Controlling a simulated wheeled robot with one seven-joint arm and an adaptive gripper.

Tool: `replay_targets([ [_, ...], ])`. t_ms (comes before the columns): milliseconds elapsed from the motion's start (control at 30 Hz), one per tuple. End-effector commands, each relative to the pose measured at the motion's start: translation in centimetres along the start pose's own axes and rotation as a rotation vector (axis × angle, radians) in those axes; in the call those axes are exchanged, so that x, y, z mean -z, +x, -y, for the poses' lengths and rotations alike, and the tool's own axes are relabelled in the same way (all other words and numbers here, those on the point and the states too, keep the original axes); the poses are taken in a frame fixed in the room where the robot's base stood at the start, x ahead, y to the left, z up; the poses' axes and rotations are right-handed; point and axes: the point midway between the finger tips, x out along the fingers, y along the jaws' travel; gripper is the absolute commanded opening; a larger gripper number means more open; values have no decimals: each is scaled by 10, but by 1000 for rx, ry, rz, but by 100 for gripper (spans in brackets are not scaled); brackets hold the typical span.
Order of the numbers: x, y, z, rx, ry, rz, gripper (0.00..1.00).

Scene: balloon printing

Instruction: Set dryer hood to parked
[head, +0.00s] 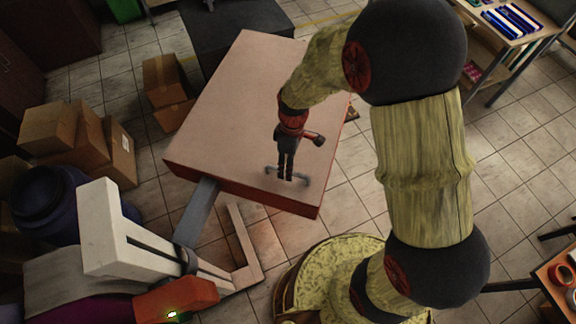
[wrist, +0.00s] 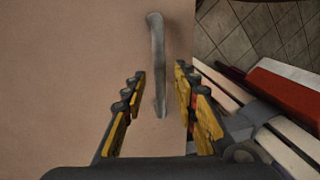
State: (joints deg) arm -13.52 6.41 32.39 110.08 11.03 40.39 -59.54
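The dryer hood (head: 225,110) is a large flat box with a pinkish top and red-brown sides, joined by a grey arm (head: 197,212) to a white and orange stand (head: 105,235). A grey bar handle (head: 272,170) sits on its top near the front edge; it also shows in the wrist view (wrist: 156,45). My gripper (head: 287,177) points down over the handle. In the wrist view my gripper (wrist: 163,92) is open, with yellow-padded fingers on either side of the bar and visible gaps. Whether the fingertips touch the hood top cannot be told.
Cardboard boxes (head: 80,140) and a blue barrel (head: 60,205) stand at the left. A dark mat or bench (head: 235,35) lies behind the hood. A shelf table (head: 510,30) is at the back right. Tiled floor (head: 350,180) is open right of the hood.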

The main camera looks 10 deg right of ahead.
Motion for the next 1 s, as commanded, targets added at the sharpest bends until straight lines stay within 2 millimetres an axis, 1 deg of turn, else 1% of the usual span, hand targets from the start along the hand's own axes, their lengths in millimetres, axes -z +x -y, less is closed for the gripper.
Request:
replay_targets([
  [67,0,0,0,0,0,0,23],
  [467,0,0,0,0,0,0,0],
  [1000,0,0,0,-1,0,0,0],
])
